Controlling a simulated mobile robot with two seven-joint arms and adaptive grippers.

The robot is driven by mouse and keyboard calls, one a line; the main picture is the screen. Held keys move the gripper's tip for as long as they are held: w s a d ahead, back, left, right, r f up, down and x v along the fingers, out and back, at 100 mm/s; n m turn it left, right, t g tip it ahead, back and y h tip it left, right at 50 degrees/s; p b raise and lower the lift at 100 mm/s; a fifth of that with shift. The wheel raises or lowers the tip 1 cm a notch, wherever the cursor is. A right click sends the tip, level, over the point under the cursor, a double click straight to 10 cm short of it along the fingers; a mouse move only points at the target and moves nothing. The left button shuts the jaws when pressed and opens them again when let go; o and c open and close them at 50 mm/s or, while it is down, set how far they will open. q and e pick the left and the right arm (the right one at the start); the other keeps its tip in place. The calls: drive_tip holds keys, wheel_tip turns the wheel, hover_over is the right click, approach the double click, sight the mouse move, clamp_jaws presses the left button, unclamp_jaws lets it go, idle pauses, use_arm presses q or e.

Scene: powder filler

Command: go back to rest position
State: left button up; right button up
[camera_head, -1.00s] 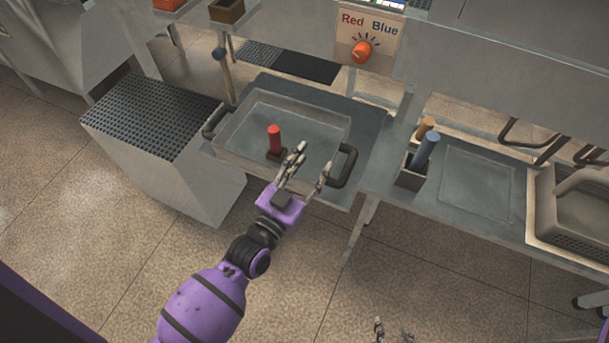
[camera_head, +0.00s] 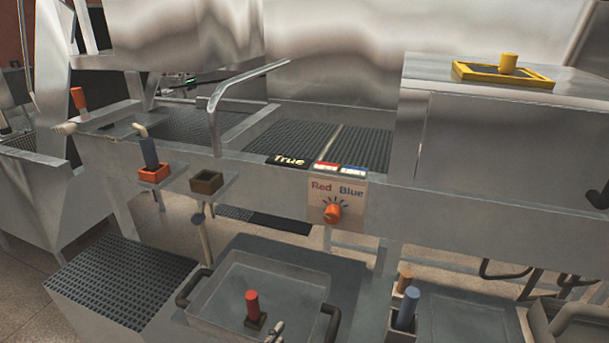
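Only a grey fingertip part of my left gripper (camera_head: 275,330) shows at the bottom edge of the view, at the front of the metal tray (camera_head: 312,283). The rest of that gripper is cut off, so its opening does not show. A red cylinder on a dark square base (camera_head: 253,309) stands upright in the tray, just left of the fingertip. I cannot tell whether they touch. My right gripper is out of view.
Above the tray is a panel with an orange knob (camera_head: 332,212) marked Red and Blue, beside a "True" display (camera_head: 288,160). A holder (camera_head: 405,318) with blue and tan sticks stands right of the tray.

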use_arm(q)
drive_tip(key=s+a+f+n+g+y+p, duration=0.1)
drive_tip(key=s+a+f, duration=0.3)
drive_tip(key=s, duration=0.5)
drive_tip(key=s+a+f+n+g+y+p, duration=0.1)
drive_tip(key=s+a+f+n+g+y, duration=0.1)
drive_tip(key=s+a, duration=0.4)
drive_tip(key=s+a+f+n+g+y+p, duration=0.1)
drive_tip(key=s+a+f+g+y+p, duration=0.1)
drive_tip(key=s+a+f, duration=0.4)
drive_tip(key=s+f+g+y, duration=0.1)
drive_tip(key=s, duration=0.4)
drive_tip(key=shift+s+n+g+y, duration=0.3)
drive_tip(key=shift+n, duration=0.1)
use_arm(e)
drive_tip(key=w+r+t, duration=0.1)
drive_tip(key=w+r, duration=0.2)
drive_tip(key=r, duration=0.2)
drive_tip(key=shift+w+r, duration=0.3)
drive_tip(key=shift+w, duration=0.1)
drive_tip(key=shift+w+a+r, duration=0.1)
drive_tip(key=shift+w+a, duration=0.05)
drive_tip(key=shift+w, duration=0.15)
use_arm(q)
drive_tip(key=shift+r, duration=0.1)
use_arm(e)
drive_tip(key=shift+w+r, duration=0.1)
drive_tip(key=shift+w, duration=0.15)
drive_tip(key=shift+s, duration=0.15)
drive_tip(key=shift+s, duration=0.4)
